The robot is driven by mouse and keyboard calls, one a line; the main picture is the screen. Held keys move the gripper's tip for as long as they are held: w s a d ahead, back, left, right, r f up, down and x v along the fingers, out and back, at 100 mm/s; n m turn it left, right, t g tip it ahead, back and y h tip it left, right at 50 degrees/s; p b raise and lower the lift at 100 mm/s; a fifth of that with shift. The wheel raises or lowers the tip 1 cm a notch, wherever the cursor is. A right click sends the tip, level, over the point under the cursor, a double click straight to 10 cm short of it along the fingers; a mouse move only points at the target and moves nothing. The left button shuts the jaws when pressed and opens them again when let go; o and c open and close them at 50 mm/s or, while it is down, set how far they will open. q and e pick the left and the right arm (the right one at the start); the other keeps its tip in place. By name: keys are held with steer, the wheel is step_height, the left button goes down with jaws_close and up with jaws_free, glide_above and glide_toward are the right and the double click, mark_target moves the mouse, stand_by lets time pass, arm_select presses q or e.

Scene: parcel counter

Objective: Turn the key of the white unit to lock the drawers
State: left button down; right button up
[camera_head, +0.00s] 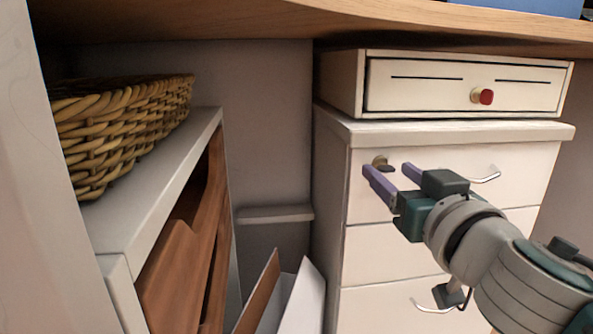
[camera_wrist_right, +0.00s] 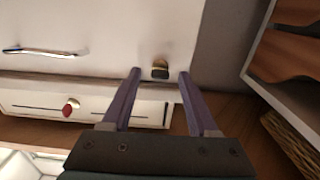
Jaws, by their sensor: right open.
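The white unit (camera_head: 362,245) stands under the counter and has several drawers with silver handles. Its key (camera_head: 380,161), dark with a brassy part, sits at the upper left of the top drawer front. My right gripper (camera_head: 387,170) is open, with its two purple fingers pointing at the key. In the right wrist view, which looks upside down, the key (camera_wrist_right: 160,69) shows between the two fingertips (camera_wrist_right: 159,74). I cannot tell whether the fingers touch it. The drawers look shut. My left gripper is not in view.
A small white drawer box (camera_head: 430,96) with a red knob (camera_head: 486,97) sits on top of the unit, close above my gripper. The wooden counter (camera_head: 300,20) hangs overhead. On the left, a wicker basket (camera_head: 125,125) stands on a white shelf (camera_head: 160,195) holding brown wooden trays (camera_head: 172,270).

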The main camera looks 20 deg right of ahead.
jaws_close()
stand_by(0.5)
